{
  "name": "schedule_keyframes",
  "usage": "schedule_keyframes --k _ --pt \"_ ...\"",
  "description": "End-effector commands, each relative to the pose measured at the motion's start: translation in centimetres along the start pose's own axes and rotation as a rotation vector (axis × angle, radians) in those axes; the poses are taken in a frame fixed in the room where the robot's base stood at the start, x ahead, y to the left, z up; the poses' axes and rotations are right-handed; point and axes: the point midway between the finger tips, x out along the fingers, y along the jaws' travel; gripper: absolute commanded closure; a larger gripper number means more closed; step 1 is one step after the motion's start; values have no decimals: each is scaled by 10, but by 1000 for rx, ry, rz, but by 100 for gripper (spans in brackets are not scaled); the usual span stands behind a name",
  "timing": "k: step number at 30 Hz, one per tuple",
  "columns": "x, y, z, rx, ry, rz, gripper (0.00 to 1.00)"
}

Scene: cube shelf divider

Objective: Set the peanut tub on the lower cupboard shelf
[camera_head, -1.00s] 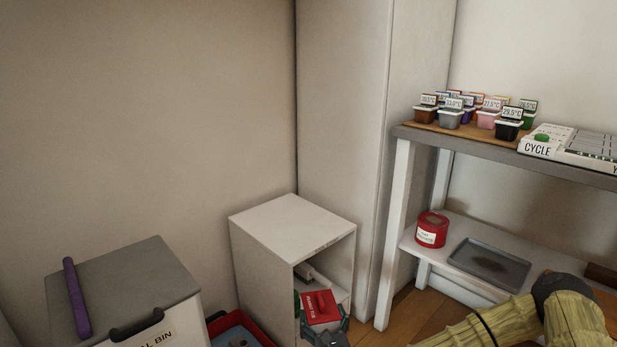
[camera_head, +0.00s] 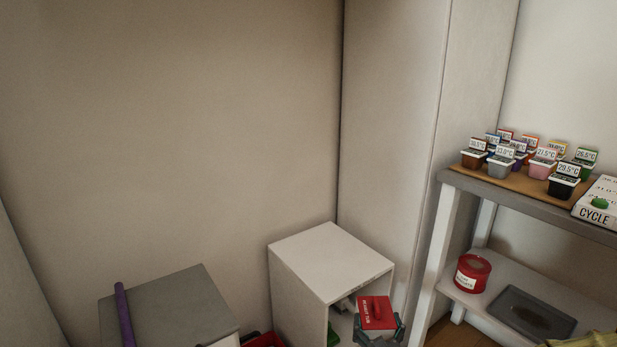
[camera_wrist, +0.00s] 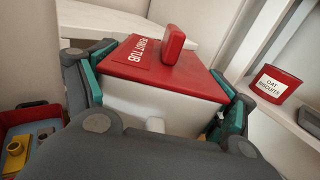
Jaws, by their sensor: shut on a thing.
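The peanut tub (camera_wrist: 165,105) is a white box with a red lid that has a raised red handle and a label reading "PEANUT TUB". My gripper (camera_wrist: 160,100) is shut on its two sides, with green pads against the walls. In the head view the tub (camera_head: 377,313) is at the open front of the small white cupboard (camera_head: 330,259), with my gripper (camera_head: 377,333) around it. The cupboard's opening is partly hidden by the tub, and its lower shelf is not clearly visible. A green thing (camera_head: 333,334) shows inside the cupboard at the left.
A grey-lidded bin (camera_head: 170,306) with a purple bar stands left of the cupboard. A red tray (camera_wrist: 32,135) with small items lies low at left. At right, a shelving unit (camera_head: 440,250) holds a red oat biscuits tub (camera_head: 472,273) and a grey tray (camera_head: 535,313).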

Motion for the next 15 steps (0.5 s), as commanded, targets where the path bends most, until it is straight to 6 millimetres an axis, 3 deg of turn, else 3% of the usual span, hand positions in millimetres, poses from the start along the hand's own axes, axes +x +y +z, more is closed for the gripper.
schedule_keyframes --k 1,15 --pt "0 0 18 0 -1 0 47" --pt "0 0 92 0 -1 0 47"
